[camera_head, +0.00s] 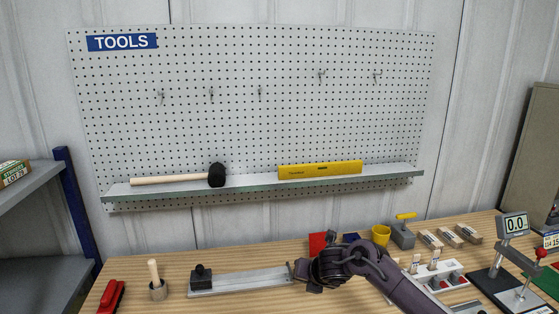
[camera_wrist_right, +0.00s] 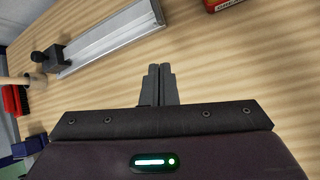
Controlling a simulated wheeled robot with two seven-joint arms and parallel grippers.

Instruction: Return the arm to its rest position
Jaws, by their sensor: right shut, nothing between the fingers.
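My right arm (camera_head: 365,265) comes in from the lower right in the head view and reaches over the wooden workbench (camera_head: 170,265). In the right wrist view my right gripper (camera_wrist_right: 158,72) is shut, with its two fingers together and nothing between them. Bare wood shows around the fingertips, apart from the metal rail (camera_wrist_right: 118,35) with its black block (camera_wrist_right: 50,60). In the head view the rail (camera_head: 240,280) lies left of my right gripper (camera_head: 303,272). My left gripper does not show in either view.
A pegboard shelf (camera_head: 250,182) holds a mallet (camera_head: 170,180) and a yellow level (camera_head: 320,170).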

